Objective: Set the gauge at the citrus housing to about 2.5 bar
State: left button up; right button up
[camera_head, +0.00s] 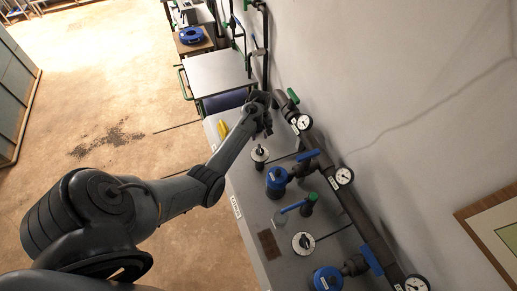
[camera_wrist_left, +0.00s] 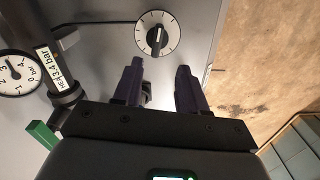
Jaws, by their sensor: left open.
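My left gripper (camera_head: 264,130) is open and empty above the grey bench, at its far end. In the left wrist view its two dark fingers (camera_wrist_left: 158,84) point at a round white dial with a black knob (camera_wrist_left: 157,36), apart from it. That dial also shows in the head view (camera_head: 260,154). Two more gauges (camera_head: 344,176) (camera_head: 416,284) are too small to read. I cannot tell which housing is citrus.
Blue-topped housings (camera_head: 277,178) (camera_head: 326,279) and a second dial (camera_head: 303,243) stand along the bench. A yellow item (camera_head: 222,129) lies by the bench's left edge. The floor at left is open.

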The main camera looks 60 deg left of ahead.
aim_at(260, 148)
pick_arm(q)
jog(key=f+b, duration=0.1)
jog(key=f, duration=0.9)
jog(key=shift+w+f, duration=0.1)
jog(key=shift+w, duration=0.1)
grip_shut()
